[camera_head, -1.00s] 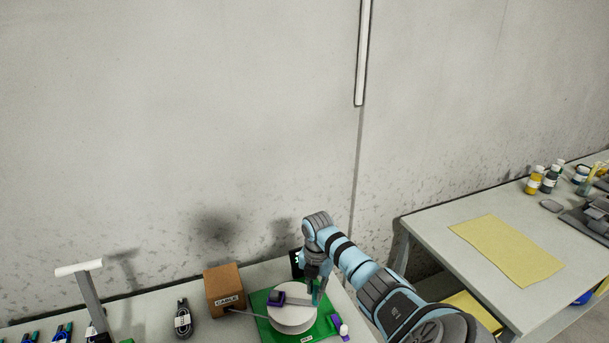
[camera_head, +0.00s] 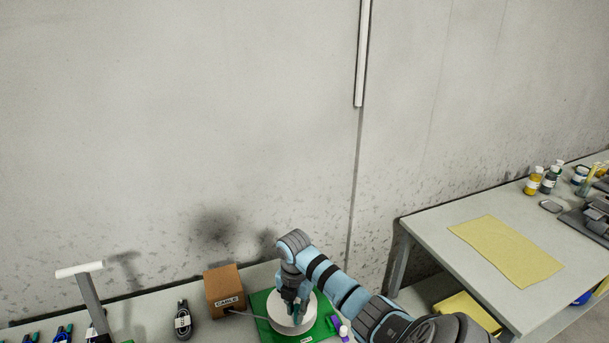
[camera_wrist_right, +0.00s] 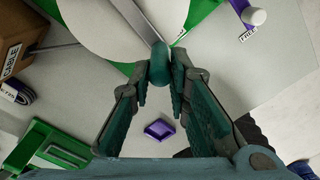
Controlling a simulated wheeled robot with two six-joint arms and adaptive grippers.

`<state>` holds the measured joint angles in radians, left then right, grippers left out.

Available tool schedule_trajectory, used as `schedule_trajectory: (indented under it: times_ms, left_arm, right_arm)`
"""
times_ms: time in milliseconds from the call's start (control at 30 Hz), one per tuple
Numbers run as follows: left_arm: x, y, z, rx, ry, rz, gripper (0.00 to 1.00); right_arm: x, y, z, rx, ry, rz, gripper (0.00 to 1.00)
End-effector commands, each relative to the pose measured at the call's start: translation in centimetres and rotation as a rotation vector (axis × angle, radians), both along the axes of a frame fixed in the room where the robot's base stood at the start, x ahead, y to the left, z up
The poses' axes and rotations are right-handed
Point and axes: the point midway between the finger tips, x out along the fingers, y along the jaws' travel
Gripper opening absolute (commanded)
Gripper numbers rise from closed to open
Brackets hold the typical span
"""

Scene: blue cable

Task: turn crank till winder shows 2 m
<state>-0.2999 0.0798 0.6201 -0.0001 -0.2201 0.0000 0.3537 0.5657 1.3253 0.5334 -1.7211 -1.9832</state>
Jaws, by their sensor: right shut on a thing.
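The winder's white drum (camera_head: 283,322) sits on a green base (camera_head: 262,304) on the near bench. In the right wrist view the drum (camera_wrist_right: 95,25) is at the top, crossed by the crank's grey arm (camera_wrist_right: 138,20). My right gripper (camera_head: 297,308) is over the drum, pointing down, its fingers shut on the teal crank handle (camera_wrist_right: 160,62). A grey cable (camera_head: 246,314) runs from the brown CABLE box (camera_head: 224,290) towards the drum. No length reading is legible; my right arm covers the area behind the drum. My left gripper is not in view.
A purple lever with a white knob (camera_head: 344,331) stands at the base's right; its wrist-view label seems to read FREE. A coiled black cable (camera_head: 182,320) and a grey stand (camera_head: 90,300) are left. A bench with a yellow mat (camera_head: 506,250) is right.

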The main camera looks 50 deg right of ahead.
Motion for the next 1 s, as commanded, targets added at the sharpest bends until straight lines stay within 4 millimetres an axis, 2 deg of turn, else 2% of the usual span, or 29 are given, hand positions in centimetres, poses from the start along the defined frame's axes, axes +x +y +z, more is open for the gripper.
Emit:
schedule_trajectory:
  times_ms: [167,400,467,567,700,767,900,933,1000]
  left_arm:
    - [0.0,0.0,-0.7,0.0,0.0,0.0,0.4]
    - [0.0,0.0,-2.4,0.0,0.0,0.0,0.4]
    - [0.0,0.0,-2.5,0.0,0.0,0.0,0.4]
    - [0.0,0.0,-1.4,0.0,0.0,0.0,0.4]
    - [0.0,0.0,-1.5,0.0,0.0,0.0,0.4]
    - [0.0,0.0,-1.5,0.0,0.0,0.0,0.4]
    - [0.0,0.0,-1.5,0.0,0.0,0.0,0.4]
    - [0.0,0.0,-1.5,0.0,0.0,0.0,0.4]
    - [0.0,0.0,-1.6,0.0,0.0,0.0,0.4]
  right_arm:
    - [1.8,1.3,-0.1,0.001,-0.008,0.002,0.11]
    - [4.1,2.1,-0.4,0.0,-0.008,0.0,0.11]
    - [4.3,2.2,-0.3,-0.001,-0.007,0.001,0.1]
    - [4.2,2.1,0.0,-0.001,-0.003,0.001,0.1]
    - [4.2,2.1,-0.1,-0.001,-0.006,0.002,0.1]
    - [4.2,2.0,-0.2,-0.001,-0.006,0.002,0.22]
    - [4.2,2.0,-0.2,-0.001,-0.006,0.001,0.37]
    - [4.2,2.0,-0.2,-0.001,-0.006,0.001,0.4]
    - [4.2,2.0,-0.2,-0.001,-0.006,0.001,0.4]
